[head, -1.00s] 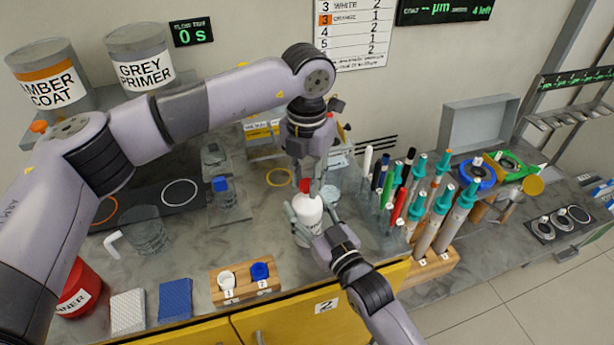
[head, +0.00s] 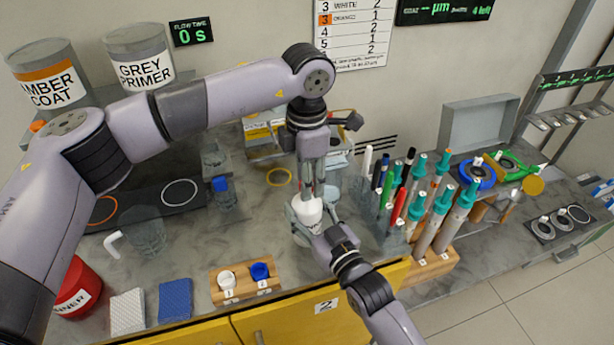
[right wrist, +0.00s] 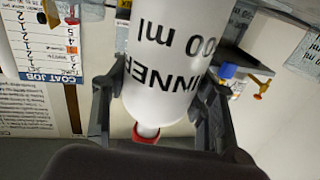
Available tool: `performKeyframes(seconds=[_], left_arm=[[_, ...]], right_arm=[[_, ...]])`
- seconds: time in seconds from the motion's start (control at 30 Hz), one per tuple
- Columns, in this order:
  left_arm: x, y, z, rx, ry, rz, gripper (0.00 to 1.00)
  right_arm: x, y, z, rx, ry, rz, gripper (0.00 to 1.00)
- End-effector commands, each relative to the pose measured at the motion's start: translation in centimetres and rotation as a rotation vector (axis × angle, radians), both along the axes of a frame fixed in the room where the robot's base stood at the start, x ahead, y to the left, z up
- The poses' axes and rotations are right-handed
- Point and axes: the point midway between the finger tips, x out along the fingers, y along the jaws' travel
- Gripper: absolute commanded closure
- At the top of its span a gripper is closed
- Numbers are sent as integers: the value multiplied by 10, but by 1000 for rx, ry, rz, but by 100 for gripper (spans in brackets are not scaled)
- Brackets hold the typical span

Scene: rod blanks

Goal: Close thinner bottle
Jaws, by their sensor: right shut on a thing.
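The white thinner bottle (head: 306,213) stands on the counter in the head view; the right wrist view is upside down and shows its lettered body (right wrist: 175,60) between my right fingers. My right gripper (head: 311,226) is shut around the bottle. My left gripper (head: 312,187) points straight down just above the bottle's top. In the right wrist view a red cap (right wrist: 145,137) shows at the white nozzle tip, partly hidden by a dark shape; whether it is fully seated cannot be told. The left fingertips' grip on it is not clear.
A wooden block with a white and a blue cap (head: 261,270) sits at front left. A clear cup with a white handle (head: 147,235) is further left. A rack of pens and teal-capped tubes (head: 440,205) stands close on the right. A yellow ring (head: 279,177) lies behind.

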Motion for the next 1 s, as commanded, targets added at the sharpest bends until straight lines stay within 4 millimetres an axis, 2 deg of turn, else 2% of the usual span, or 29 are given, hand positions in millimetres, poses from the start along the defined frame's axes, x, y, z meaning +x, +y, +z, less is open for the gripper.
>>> performKeyframes(seconds=[0.13,0.4,0.53,0.67,1.0], left_arm=[[0,0,0,0,0,1,52],[0,0,0,0,0,1,52],[0,0,8,0,-1,2,52],[1,0,30,0,-2,2,52],[1,0,99,1,-3,2,52]], right_arm=[[0,0,0,0,1,0,100],[0,0,0,0,1,0,100],[0,0,0,0,1,0,100],[0,0,0,0,1,0,100],[0,0,0,0,1,0,100]])
